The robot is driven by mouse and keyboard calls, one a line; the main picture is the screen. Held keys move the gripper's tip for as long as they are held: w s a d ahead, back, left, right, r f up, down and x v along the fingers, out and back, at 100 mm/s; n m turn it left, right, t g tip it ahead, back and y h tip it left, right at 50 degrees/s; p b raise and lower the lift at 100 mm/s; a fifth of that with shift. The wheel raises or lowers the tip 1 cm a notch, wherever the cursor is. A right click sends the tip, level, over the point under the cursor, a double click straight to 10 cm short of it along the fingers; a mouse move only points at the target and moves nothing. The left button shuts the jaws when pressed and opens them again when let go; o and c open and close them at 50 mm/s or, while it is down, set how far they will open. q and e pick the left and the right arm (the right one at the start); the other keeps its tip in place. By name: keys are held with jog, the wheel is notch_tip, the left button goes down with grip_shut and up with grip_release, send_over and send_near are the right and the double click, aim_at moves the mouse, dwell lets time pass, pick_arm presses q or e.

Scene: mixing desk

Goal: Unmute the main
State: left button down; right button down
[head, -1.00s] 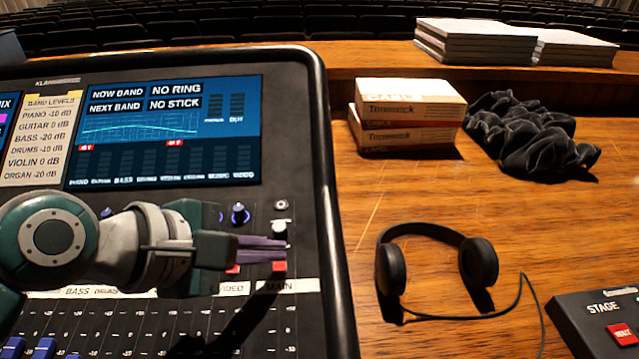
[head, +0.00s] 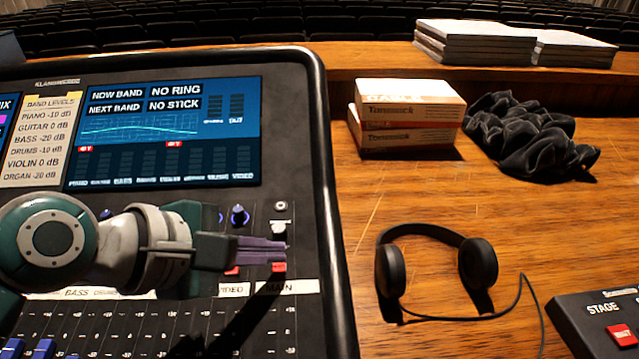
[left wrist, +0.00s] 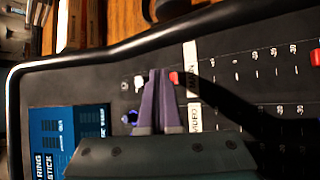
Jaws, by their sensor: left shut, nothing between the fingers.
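The mixing desk (head: 318,200) fills the left of the head view. Its MAIN strip has a white label (head: 288,287), a red button (head: 279,267) just above the label, and a pale knob (head: 279,228) higher up. My left gripper (head: 286,250) is shut and empty, its purple fingers over the MAIN strip between knob and red button. In the left wrist view the fingertips (left wrist: 160,72) lie between the pale knob (left wrist: 139,82) and the red button (left wrist: 174,78). I cannot tell whether they touch the desk. My right gripper is not in view.
Headphones (head: 436,240) with a cable lie on the wood right of the desk. A STAGE box (head: 595,310) with a red button is at lower right. Cardboard boxes (head: 408,115), black cloth (head: 530,140) and stacked papers (head: 475,45) stand behind.

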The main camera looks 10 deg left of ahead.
aim_at(270, 281)
pick_arm(q)
jog(key=shift+f, duration=0.15)
dwell(0.4)
jog(key=shift+f, duration=0.25)
jog(key=shift+w+f, duration=0.1)
jog(key=shift+f, duration=0.25)
dwell(0.6)
jog(key=shift+r, duration=0.1)
jog(key=shift+r+p, duration=0.65)
jog(key=shift+p, duration=0.25)
jog(key=r+p, duration=0.1)
jog(key=p, duration=0.1)
jog(key=r+p, duration=0.4)
jog(key=shift+s, duration=0.35)
